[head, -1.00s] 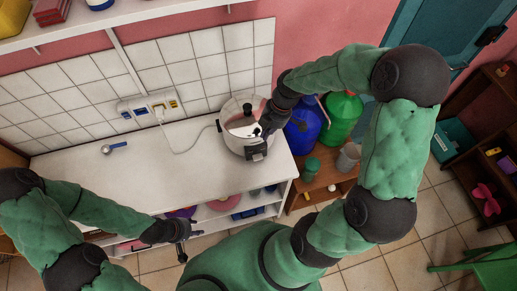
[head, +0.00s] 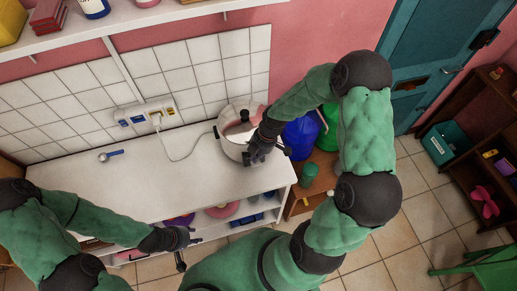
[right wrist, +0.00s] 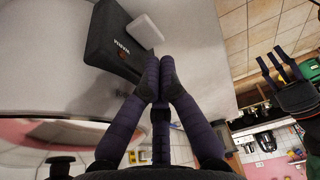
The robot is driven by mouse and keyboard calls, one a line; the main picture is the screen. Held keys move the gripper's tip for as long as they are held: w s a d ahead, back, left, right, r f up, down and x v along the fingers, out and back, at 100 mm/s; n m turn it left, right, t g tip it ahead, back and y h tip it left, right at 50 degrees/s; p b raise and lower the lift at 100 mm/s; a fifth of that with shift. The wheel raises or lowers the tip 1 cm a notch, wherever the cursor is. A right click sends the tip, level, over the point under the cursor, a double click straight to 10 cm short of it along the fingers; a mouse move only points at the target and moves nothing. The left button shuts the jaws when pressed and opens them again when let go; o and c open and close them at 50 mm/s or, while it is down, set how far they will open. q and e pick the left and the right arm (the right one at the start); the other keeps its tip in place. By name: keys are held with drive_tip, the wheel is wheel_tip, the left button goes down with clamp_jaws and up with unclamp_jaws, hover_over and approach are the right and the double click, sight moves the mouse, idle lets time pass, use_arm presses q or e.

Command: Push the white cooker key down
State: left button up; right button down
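The cooker (head: 228,145) is a round pale metal pot with a glass lid and black knob, standing at the right end of the white counter. In the right wrist view its black control panel (right wrist: 112,48) shows at the upper left. The white key (right wrist: 145,30) sticks out from the panel's edge; the head view does not show it. My right gripper (right wrist: 158,88) has its fingertips together, empty, beside the panel and apart from the key. In the head view the right gripper (head: 256,154) covers the cooker's front. My left gripper (head: 188,252) is empty, fingers spread, low before the counter.
A socket box (head: 147,114) on the tiled wall has the cooker's cord plugged in. A blue-handled spoon (head: 110,155) lies on the counter's left. Blue and green jugs (head: 300,138) stand right of the counter. The middle of the counter (head: 150,190) is clear.

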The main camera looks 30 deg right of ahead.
sight(256, 164)
drive_tip(key=shift+f, duration=1.45)
drive_tip(key=shift+f+b, duration=1.15)
drive_tip(key=shift+f, duration=0.05)
drive_tip(key=shift+s+r, duration=0.1)
